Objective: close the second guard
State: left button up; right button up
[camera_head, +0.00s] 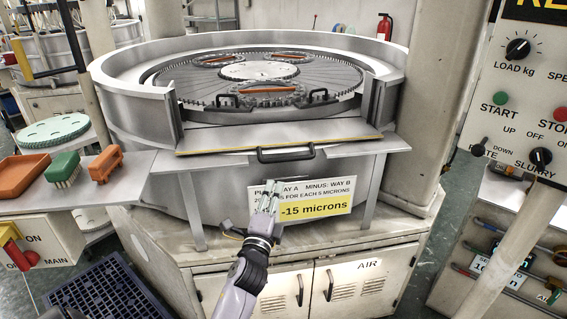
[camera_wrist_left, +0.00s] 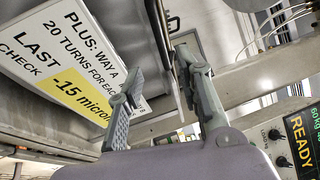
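A round lapping machine has a raised steel rim (camera_head: 130,95) with a gap at its front. In the gap a metal guard panel (camera_head: 225,139) lies folded down, nearly flat, with a yellow stripe along its edge. A black handle (camera_head: 285,155) sits at the panel's front edge. My left gripper (camera_head: 268,203) is below the handle, in front of the sign (camera_head: 322,197) reading "-15 microns", and apart from the handle. In the left wrist view its two fingers (camera_wrist_left: 158,85) are spread with nothing between them. My right gripper is not in view.
A side shelf (camera_head: 125,187) at left holds an orange tray (camera_head: 22,174), a green brush (camera_head: 63,168) and an orange block (camera_head: 106,163). A control panel (camera_head: 525,90) stands at right. The lapping plate (camera_head: 335,77) carries several geared rings. A pale column (camera_head: 440,70) stands right of the machine.

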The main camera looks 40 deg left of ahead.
pick_arm(q)
jog(key=p+x, duration=0.1)
jog(key=x, duration=1.1)
jog(key=shift+w+a, duration=0.15)
jog(key=shift+w, duration=0.05)
jog(key=shift+c, duration=0.2)
grip_shut()
